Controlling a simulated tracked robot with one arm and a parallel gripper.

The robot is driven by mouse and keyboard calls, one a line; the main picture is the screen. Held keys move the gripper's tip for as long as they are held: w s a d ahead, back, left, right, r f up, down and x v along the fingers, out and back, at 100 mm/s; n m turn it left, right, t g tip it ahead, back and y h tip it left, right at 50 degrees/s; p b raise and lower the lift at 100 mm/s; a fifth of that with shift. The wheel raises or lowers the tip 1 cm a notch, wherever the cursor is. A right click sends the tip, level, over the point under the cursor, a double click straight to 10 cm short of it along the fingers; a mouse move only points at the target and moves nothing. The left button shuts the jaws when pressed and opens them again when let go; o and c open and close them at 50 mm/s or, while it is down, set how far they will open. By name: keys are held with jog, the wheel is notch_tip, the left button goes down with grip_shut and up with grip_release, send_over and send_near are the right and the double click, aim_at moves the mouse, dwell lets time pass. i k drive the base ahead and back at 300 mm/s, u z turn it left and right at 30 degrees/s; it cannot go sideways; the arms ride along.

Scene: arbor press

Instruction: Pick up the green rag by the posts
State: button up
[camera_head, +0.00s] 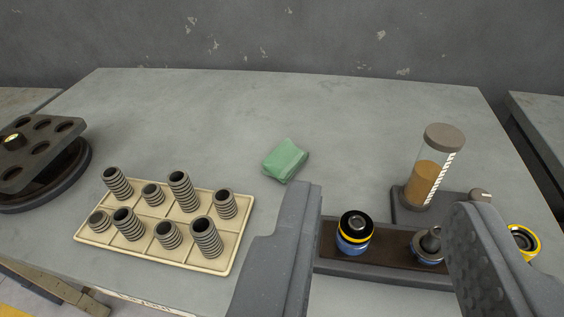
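The green rag (285,160) lies folded on the grey table, near the middle of the view. My gripper (385,215) is open, with its two fingers wide apart in the lower right. The rag lies beyond the left finger's tip and a little to its left, apart from it. Between the fingers a dark tray (345,267) shows, carrying a blue and yellow cylinder with a black top (355,230) and a metal post in a blue base (430,243). The fingers hide parts of this tray.
A cream tray (160,254) with several ribbed grey cylinders stands at left. A sand timer (430,168) on a dark base stands at right. A yellow-ringed part (524,240) sits at far right. A dark round fixture (45,165) is at far left. The table behind the rag is clear.

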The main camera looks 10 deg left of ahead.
aim_at(283, 163)
jog(key=u, duration=0.05)
jog(key=i, duration=1)
jog(key=z, duration=0.05)
